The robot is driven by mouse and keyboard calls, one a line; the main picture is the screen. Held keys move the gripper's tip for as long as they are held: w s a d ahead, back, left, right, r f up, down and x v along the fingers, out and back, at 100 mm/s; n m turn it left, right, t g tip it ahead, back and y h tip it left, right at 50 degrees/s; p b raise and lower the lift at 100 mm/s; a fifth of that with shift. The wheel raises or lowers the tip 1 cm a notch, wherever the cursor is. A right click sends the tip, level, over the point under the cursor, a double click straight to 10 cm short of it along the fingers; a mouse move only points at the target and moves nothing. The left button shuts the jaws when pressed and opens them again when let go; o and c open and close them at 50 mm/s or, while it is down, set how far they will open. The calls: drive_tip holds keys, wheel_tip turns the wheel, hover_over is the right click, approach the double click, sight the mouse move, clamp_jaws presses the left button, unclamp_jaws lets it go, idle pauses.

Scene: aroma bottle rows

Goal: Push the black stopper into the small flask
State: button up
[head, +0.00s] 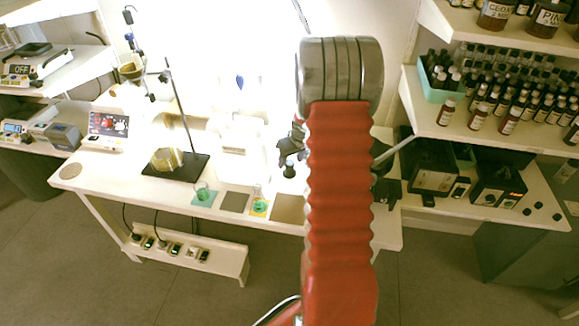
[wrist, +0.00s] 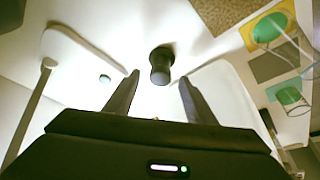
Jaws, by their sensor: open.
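The black stopper (wrist: 161,65) stands on the white table in the wrist view, just beyond and between my fingertips. In the head view a small dark piece, which looks like the stopper (head: 289,172), shows just left of my red arm. My gripper (wrist: 159,80) is open, with one finger on each side of the stopper's line and no visible contact. The small flask (head: 259,204), with green liquid, stands on a yellow mat right of the beaker. The flask (wrist: 272,32) also shows at the upper right in the wrist view. My arm hides part of the table.
A beaker (head: 202,191) with green liquid stands on a teal mat. A bare grey mat (head: 234,202) lies between beaker and flask. A stand with a black base (head: 176,165) rises behind the beaker. Bottle shelves (head: 480,115) are at the right.

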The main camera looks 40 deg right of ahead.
sight(290, 163)
drive_tip(key=shift+x, duration=0.9)
drive_tip(key=shift+r, duration=0.1)
drive_tip(key=c, duration=1.1)
drive_tip(key=shift+r, duration=0.1)
wheel_tip(290, 163, up, 10)
drive_tip(key=shift+f, duration=0.1)
drive_tip(key=shift+a, duration=0.1)
